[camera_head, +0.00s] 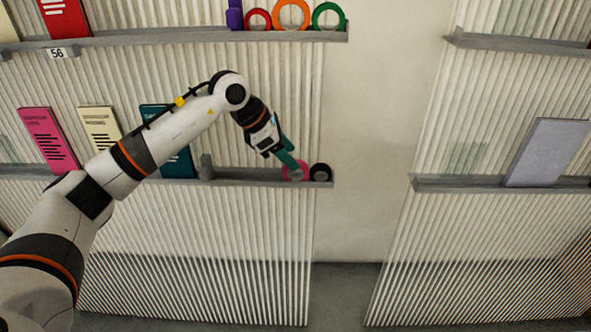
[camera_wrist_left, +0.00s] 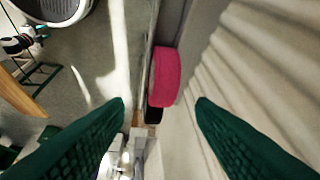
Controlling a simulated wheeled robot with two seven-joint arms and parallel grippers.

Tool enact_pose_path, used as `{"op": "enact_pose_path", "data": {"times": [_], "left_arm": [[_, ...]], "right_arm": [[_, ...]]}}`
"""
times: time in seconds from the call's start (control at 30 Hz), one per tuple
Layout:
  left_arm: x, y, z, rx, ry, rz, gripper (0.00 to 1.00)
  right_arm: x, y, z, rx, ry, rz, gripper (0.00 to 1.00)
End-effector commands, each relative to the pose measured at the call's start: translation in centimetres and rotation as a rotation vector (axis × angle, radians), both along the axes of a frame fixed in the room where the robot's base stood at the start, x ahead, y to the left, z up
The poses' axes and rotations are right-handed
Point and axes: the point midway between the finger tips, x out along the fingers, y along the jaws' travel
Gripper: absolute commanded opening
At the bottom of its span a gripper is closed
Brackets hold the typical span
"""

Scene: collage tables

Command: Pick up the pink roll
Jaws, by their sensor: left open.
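The pink roll (camera_head: 297,171) stands on the lower left shelf near its right end, partly hidden behind my left gripper in the head view. In the left wrist view the pink roll (camera_wrist_left: 165,77) shows edge-on, ahead of and between the open green fingers. My left gripper (camera_head: 291,165) is open and empty, pointing down at the roll in the head view. The left wrist view shows its two fingertips (camera_wrist_left: 160,104) spread wide, with the roll's near end close to the line between them. I cannot tell whether they touch it. My right gripper is not in view.
A black roll (camera_head: 320,172) stands right beside the pink one, at the end of the lower shelf (camera_head: 250,180). A grey object (camera_head: 206,168) stands to the left. Red, orange and green rolls stand on the upper shelf (camera_head: 200,36). Plain wall (camera_head: 375,130) separates the two panels.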

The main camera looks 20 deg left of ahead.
Motion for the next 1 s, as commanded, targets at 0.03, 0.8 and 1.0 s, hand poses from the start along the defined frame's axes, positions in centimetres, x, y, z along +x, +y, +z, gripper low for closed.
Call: {"op": "enact_pose_path", "data": {"times": [0.03, 0.8, 1.0], "left_arm": [[0.0, -0.3, -0.6, 0.000, 0.004, -0.001, 0.50], [0.9, -1.7, -3.7, 0.000, 0.000, 0.000, 0.01], [1.0, -1.7, -3.7, -0.001, -0.001, 0.001, 0.00]], "right_arm": [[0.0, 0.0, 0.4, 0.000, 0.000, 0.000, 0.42], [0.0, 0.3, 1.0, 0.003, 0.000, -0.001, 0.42], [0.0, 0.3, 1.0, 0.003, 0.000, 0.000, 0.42]]}}
